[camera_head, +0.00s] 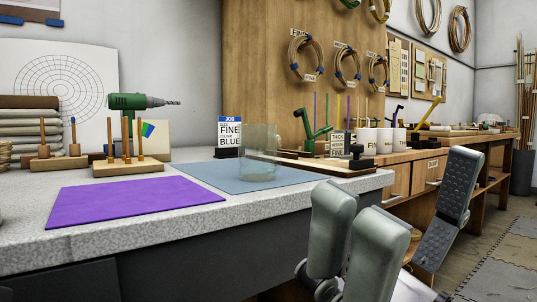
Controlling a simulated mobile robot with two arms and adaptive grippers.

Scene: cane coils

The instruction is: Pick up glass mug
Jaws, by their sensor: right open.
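My right gripper (405,215) is open and empty in the lower right, off the counter's right end. It is to the right of the mug, nearer to me and well apart from it. My left gripper is not in view.
A purple mat (133,202) lies at the front of the speckled counter (60,245). Behind stand a wooden peg stand (131,165), a green drill (137,102) and a job card (229,132). White cups (367,141) and green tools stand on a wooden bench to the right.

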